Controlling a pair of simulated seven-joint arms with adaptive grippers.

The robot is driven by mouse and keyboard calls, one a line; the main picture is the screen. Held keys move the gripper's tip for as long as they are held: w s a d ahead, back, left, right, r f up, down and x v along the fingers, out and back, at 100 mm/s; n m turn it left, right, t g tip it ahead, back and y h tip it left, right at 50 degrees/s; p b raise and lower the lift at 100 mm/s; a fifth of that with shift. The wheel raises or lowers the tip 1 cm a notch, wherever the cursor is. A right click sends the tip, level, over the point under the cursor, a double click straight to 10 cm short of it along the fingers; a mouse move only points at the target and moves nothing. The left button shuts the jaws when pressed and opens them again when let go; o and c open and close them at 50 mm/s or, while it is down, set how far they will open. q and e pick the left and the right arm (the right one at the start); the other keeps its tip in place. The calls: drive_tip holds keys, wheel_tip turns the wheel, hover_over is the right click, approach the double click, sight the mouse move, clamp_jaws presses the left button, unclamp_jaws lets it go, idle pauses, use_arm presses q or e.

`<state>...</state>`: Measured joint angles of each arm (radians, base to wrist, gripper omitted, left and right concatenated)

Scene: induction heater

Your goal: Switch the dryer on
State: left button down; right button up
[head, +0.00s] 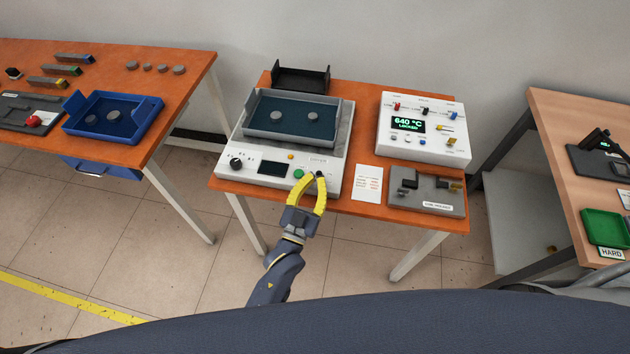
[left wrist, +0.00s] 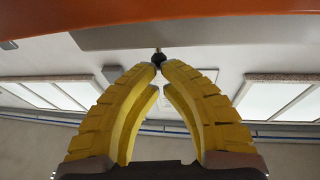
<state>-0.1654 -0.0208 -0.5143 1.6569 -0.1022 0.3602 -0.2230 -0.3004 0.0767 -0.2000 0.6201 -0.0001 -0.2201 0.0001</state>
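The dryer (head: 337,170) is the white unit on the middle orange table. Its front panel carries a black knob (head: 236,163), a dark blank display (head: 273,168), a small orange light (head: 291,157) and a green button (head: 298,174). A small black switch lever (left wrist: 158,56) shows at my fingertips in the left wrist view. My left gripper (head: 315,176) has its yellow fingertips brought together at the panel's right front, right of the green button. The tips hide most of the lever; I cannot tell whether they pinch it or only touch it. My right gripper is not in view.
A grey tray (head: 250,127) with two discs sits on the dryer. Right of it are a white card (head: 368,183), a control box (head: 397,143) reading 640 °C and locked, and a grey fixture (head: 427,205). Side tables stand left and right, with floor between.

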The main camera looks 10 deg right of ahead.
sight(318, 172)
use_arm(q)
drive_tip(key=shift+w+d+r, duration=0.2)
drive_tip(key=shift+w+r, duration=0.25)
drive_tip(key=shift+w, duration=0.1)
idle(0.6)
drive_tip(key=shift+w+r, duration=0.1)
drive_tip(key=shift+x, duration=0.9)
drive_tip(key=shift+a, duration=0.1)
drive_tip(key=shift+r, duration=0.1)
drive_tip(key=s+a+r, duration=0.6)
drive_tip(key=s, duration=0.4)
drive_tip(key=shift+s+r, duration=0.3)
drive_tip(key=shift+s, duration=0.1)
